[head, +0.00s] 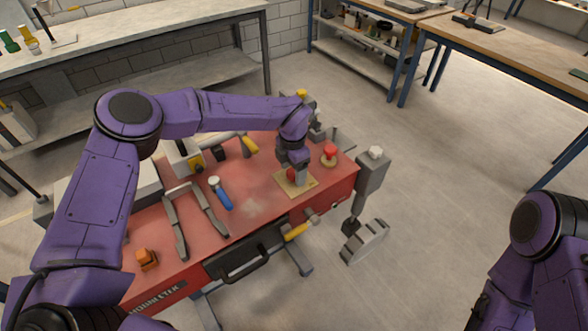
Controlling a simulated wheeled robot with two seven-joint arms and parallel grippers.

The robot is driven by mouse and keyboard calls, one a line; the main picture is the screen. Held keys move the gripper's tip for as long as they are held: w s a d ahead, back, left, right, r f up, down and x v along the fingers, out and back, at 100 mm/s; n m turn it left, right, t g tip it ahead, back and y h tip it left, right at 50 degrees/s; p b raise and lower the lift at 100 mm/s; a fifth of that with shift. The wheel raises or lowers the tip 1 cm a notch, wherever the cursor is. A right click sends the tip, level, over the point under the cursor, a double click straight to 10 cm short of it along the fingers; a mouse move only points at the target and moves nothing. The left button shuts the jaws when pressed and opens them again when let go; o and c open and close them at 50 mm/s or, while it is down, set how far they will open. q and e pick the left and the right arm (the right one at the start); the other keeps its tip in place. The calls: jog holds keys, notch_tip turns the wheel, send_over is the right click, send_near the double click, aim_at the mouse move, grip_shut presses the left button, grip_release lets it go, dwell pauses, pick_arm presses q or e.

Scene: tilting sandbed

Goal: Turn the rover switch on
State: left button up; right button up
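My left arm, purple, reaches over a red workbench-like body (255,205) from the left. My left gripper (297,178) points down at a beige plate (306,187) on its top, near the right end. A small red part shows beside the fingers, partly hidden by them. I cannot tell whether the fingers touch it, or whether they are open or shut. A red knob (330,150) stands on the top just right of the gripper. I cannot tell which part is the rover switch. My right arm is at the lower right; its gripper is not in view.
A blue-handled tool (221,195), grey bars (180,225) and an orange block (147,257) are on the red top. A yellow-handled part (300,229) and a black handle (240,268) stick out in front. A grey post (371,172) stands at the right end. Open floor lies right.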

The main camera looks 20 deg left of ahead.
aim_at(293, 173)
pick_arm(q)
jog(key=shift+w+r, duration=0.1)
jog(key=shift+r, duration=0.15)
notch_tip(293, 173, up, 10)
jog(key=b, duration=0.2)
jog(key=shift+b, duration=0.35)
